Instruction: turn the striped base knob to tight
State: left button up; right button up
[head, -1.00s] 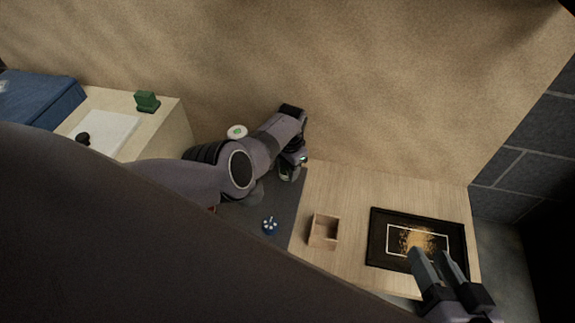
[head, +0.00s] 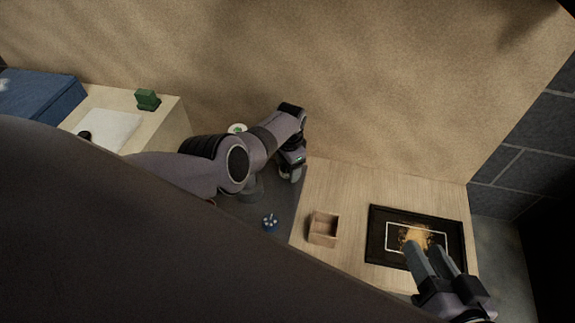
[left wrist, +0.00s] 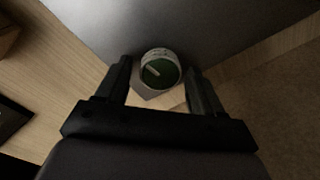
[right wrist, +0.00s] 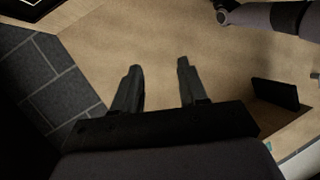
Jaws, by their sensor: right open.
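A round knob (left wrist: 160,70) with a dark green face, a pale pointer line and a light ringed rim shows in the left wrist view. Its pointer slants toward the upper left. My left gripper (left wrist: 160,70) is open, with one finger on each side of the knob in that view. I cannot tell whether the fingers touch it or stop short of it. In the head view my left gripper (head: 291,172) points down beside the wooden top, and the knob is hidden there. My right gripper (head: 428,258) is open and empty over the framed picture; its fingers (right wrist: 160,85) also show in the right wrist view.
The wooden top (head: 340,180) carries a small open wooden box (head: 323,229) and a black framed picture (head: 374,240). A white-green round piece (head: 238,128) is partly behind that arm. A green block (head: 148,99) stands at the left.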

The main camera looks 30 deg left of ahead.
jog(key=shift+s+f, duration=0.1)
pick_arm(q)
jog(key=shift+r, duration=0.1)
jog(key=shift+r+p, duration=0.25)
jog(key=shift+p, duration=0.1)
notch_tip(320, 180, up, 5)
jog(key=p, duration=0.4)
jog(key=shift+s+d+p, duration=0.1)
jog(key=shift+d+p, duration=0.05)
jog(key=shift+p, duration=0.15)
jog(key=shift+r+p, duration=0.65)
jog(key=shift+r, duration=0.05)
pick_arm(e)
jog(key=shift+s+d+r+n+h, duration=0.25)
jog(key=shift+d+h, duration=0.3)
jog(key=shift+d, duration=0.25)
jog(key=shift+s+d+r+n+h, duration=0.15)
jog(key=shift+s+d+r+h, duration=0.1)
jog(key=shift+d+h, duration=0.5)
jog(key=shift+s+d+r+n+h, duration=0.25)
jog(key=shift+d+h, duration=0.15)
jog(key=shift+d, duration=0.5)
pick_arm(q)
jog(key=shift+r, duration=0.1)
pick_arm(e)
jog(key=shift+r, duration=0.1)
